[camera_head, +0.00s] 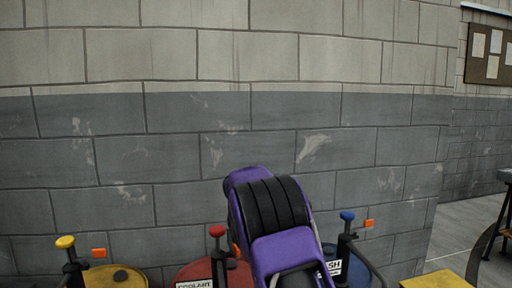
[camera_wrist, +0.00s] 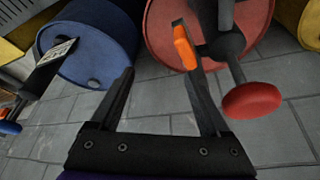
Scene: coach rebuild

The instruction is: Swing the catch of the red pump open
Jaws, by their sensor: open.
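The red pump shows its round red knob (camera_wrist: 251,100) and black body (camera_wrist: 226,44) in the wrist view, in front of a red drum (camera_wrist: 160,30). Its orange catch (camera_wrist: 185,48) sticks out from the black body toward my gripper. My gripper (camera_wrist: 158,71) is open and empty, with the catch close to the tip of its right finger. I cannot tell whether they touch. In the head view, the red knob (camera_head: 217,231) stands left of my purple arm, which hides most of the catch and my gripper.
A blue-knobbed pump (camera_head: 347,215) with an orange catch (camera_head: 369,223) stands right of my arm. A yellow-knobbed pump (camera_head: 65,242) stands on a yellow drum (camera_head: 115,277) at left. A blue drum (camera_wrist: 85,45) lies left in the wrist view. A block wall (camera_head: 190,150) rises behind.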

